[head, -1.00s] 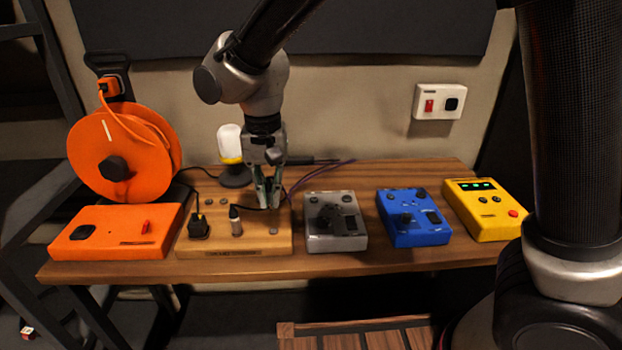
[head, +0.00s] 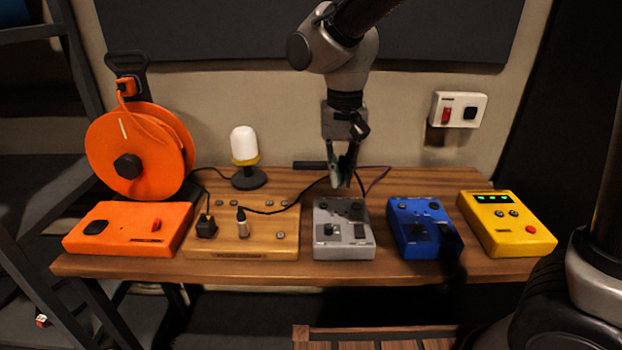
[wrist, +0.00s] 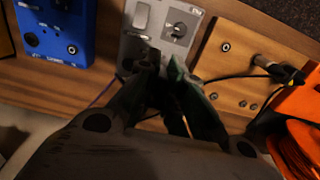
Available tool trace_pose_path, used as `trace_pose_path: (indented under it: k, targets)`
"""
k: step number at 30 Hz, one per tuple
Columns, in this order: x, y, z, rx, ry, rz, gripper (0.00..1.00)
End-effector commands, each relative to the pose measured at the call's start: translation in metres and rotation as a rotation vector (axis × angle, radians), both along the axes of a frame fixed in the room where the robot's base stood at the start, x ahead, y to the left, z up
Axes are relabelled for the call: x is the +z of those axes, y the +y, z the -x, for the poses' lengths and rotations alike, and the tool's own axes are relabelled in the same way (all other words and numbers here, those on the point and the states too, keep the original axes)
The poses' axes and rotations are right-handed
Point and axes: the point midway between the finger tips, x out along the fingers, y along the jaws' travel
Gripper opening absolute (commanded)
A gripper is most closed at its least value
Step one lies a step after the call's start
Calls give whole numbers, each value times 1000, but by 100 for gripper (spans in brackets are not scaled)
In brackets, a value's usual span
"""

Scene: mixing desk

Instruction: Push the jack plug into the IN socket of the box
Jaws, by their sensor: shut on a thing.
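My gripper (head: 341,182) is shut just above the back edge of the grey box (head: 328,243). Its fingers hide most of the jack plug between them, and the plug's tip does not show clearly. In the wrist view my gripper (wrist: 165,85) is near the grey box (wrist: 150,45), which has a switch and a knob. A purple cable (head: 377,180) and a black cable (head: 285,206) run close to the fingers. Small sockets show along the grey box's back, but their lettering is too small to read. Contact between plug and box cannot be told.
A wooden board (head: 265,243) left of the grey box holds an upright silver-and-black plug (head: 243,226) and a black plug (head: 206,228). A blue box (head: 428,243) and yellow box (head: 508,238) stand right. A lamp (head: 245,150) and orange reel (head: 140,150) stand behind.

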Motion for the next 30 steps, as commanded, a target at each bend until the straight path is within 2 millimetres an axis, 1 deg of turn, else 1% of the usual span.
trace_pose_path:
  k: [1, 3, 15, 24, 27, 30]
  targets:
    - [2, -11, -3, -5, -1, -1, 0]
    - [4, -26, -8, -6, -1, -1, 0]
    - [18, -109, -33, -6, -1, -1, 0]
    - [26, -165, -49, -5, -1, 0, 0]
    - [2, -161, -47, 1, 5, 2, 0]
    - [-17, -161, -47, 1, 5, 2, 0]
